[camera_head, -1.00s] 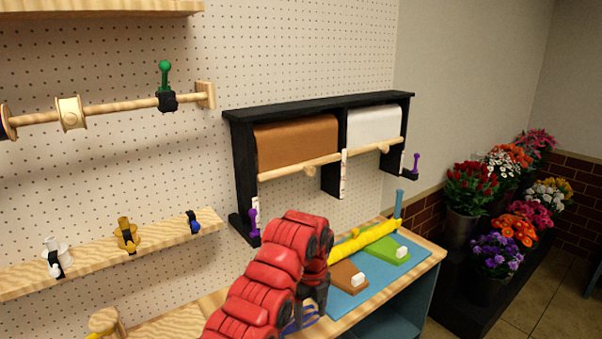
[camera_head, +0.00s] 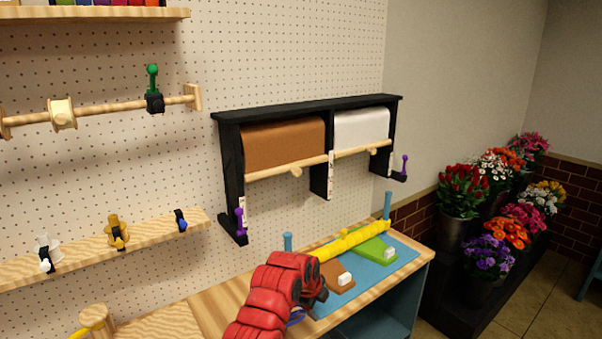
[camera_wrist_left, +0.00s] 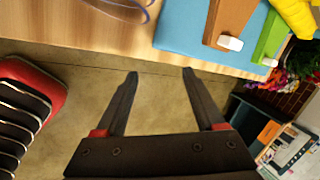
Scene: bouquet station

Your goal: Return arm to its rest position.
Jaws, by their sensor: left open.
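My left arm (camera_head: 268,300), red and segmented, comes in from the bottom of the head view and stands in front of the workbench. My left gripper (camera_wrist_left: 160,74) is open in the left wrist view. Its two dark fingers are apart with nothing between them, only floor behind, just off the bench edge. In the head view the arm mostly hides it. My right gripper is not in view.
The wooden bench (camera_head: 212,312) holds a blue mat (camera_head: 368,278) with brown (camera_head: 334,280) and green (camera_head: 372,252) pieces and a long yellow roll (camera_head: 350,243). A black paper rack (camera_head: 230,165) hangs on the pegboard. Potted flowers (camera_head: 487,250) stand at right.

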